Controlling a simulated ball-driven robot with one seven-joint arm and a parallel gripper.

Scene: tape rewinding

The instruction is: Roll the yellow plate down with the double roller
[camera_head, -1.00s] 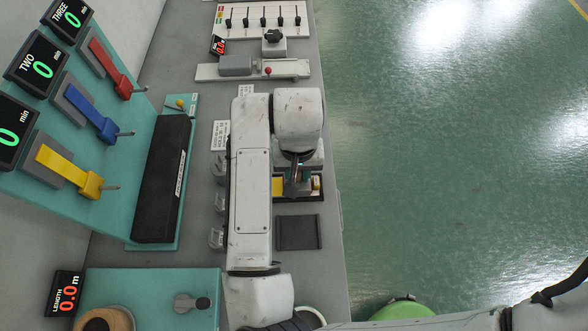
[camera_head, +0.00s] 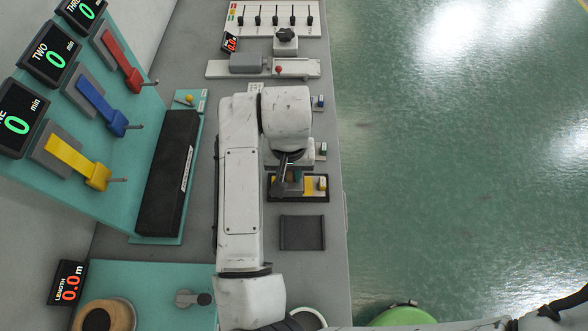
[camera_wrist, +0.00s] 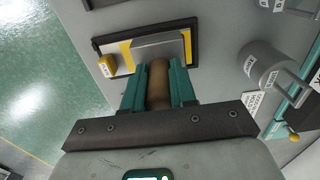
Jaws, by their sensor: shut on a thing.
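The yellow plate (camera_head: 311,189) lies in a black-rimmed tray (camera_head: 300,200); its yellow surface also shows around a grey block in the wrist view (camera_wrist: 127,55). My gripper (camera_wrist: 158,84) has its teal fingers closed on a brown cylindrical handle (camera_wrist: 158,88), apparently the double roller's. The grey block (camera_wrist: 157,47) beyond the fingers appears over the plate and may be the roller head; I cannot tell whether it touches. In the head view my gripper (camera_head: 289,180) is at the tray's left part, and my arm hides much of it.
A dark empty tray (camera_head: 302,232) lies nearer me. Grey weights (camera_wrist: 262,60) stand beside the tray. Teal panels with coloured levers (camera_head: 98,176) are at left. Open floor lies beyond the bench's right edge.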

